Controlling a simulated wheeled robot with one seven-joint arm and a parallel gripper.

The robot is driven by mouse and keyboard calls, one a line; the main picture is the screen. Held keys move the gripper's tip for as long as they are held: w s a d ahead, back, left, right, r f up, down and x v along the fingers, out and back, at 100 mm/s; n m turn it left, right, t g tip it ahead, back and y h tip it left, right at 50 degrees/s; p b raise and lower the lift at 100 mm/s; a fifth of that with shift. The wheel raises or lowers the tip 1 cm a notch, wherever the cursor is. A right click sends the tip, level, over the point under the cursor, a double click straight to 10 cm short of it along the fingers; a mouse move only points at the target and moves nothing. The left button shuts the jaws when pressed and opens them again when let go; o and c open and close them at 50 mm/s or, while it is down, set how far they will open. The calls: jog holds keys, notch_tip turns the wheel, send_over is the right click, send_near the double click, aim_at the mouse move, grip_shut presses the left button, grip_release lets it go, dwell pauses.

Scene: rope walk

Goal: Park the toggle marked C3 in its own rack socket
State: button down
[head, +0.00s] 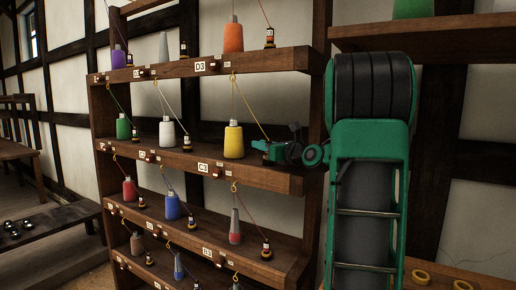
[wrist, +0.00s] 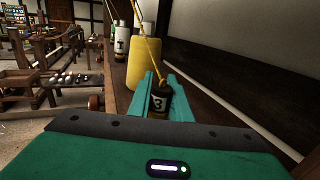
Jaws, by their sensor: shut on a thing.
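My gripper (head: 262,147) reaches from the right over the shelf labelled C3 (head: 203,167), at the right of the yellow cone (head: 234,140). In the wrist view its two green fingers (wrist: 160,97) are shut on a dark toggle (wrist: 158,103) with a white mark, of which a 3 shows. The toggle looks upright. A yellow cord (wrist: 150,50) runs up from it, and in the head view this cord rises leftward to a hook under the shelf above. The toggle's underside and the socket are hidden, so I cannot tell whether it is seated.
The yellow cone stands close beyond the fingers in the wrist view (wrist: 147,62). Shelves with cones, cords and parked toggles, such as one on shelf D3 (head: 270,38), lie above and below. A wall runs along the right in the wrist view. A bench (head: 45,225) stands at left.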

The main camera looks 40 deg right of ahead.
jog(key=shift+f, duration=0.45)
jog(key=c, duration=1.9)
grip_release()
jog(key=shift+s, duration=0.15)
jog(key=shift+s+a, duration=0.15)
jog(key=shift+s, duration=2.5)
jog(key=shift+s+a, duration=0.15)
jog(key=shift+s, duration=2.45)
